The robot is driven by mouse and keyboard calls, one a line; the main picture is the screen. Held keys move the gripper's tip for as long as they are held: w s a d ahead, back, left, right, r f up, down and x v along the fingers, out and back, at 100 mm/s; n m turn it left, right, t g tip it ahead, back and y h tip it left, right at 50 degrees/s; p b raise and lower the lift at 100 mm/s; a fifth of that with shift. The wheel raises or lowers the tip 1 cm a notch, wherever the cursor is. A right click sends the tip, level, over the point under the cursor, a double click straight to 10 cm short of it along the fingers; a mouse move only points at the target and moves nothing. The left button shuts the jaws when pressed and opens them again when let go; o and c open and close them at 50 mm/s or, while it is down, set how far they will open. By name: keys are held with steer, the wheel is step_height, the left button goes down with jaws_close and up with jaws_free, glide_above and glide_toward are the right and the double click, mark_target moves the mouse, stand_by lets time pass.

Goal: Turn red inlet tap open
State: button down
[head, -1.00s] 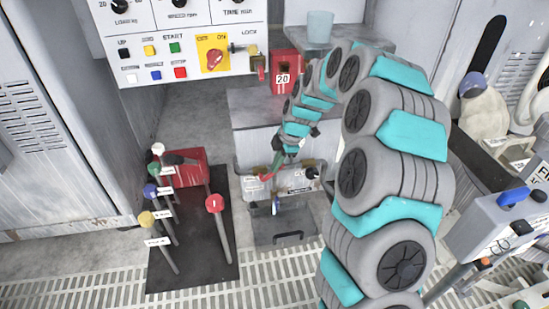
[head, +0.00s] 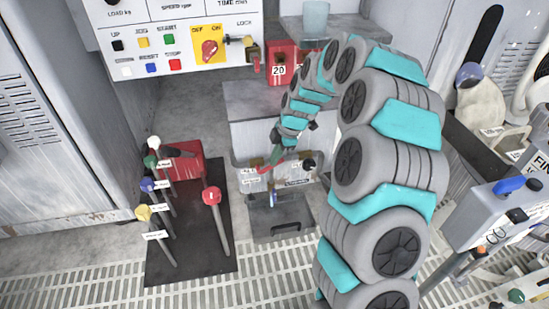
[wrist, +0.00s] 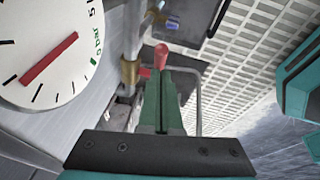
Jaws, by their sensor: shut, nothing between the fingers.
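The red inlet tap (wrist: 161,56) shows at my fingertips in the wrist view, with more red beside a brass fitting (wrist: 130,72) on the pipe. My gripper (wrist: 163,75) has green fingers that are together and hold nothing. The fingers overlap the tap in the picture and hide part of it; I cannot tell whether they touch it. In the head view the red tap (head: 264,170) is small, just below and left of my gripper (head: 275,158). A tap with a blue handle (wrist: 172,23) lies beyond it, and shows lower in the head view (head: 273,198).
A pressure gauge (wrist: 45,50) with a red needle is close on the left in the wrist view. A bent grey rail (wrist: 197,95) stands right of the fingers. Levers with coloured knobs (head: 211,196) stand on a dark mat. Floor grating (head: 200,270) lies in front.

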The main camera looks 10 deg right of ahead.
mark_target(281, 162)
steer(key=shift+d+f+b, duration=0.2)
steer(key=shift+f+b, duration=0.05)
steer(key=shift+b, duration=0.05)
steer(key=shift+d+f+b, duration=0.85)
steer(key=shift+f+b, duration=0.1)
steer(key=shift+b, duration=0.1)
steer(key=shift+d+f+b, duration=0.3)
steer(key=shift+d+f, duration=0.05)
steer(key=shift+f, duration=0.25)
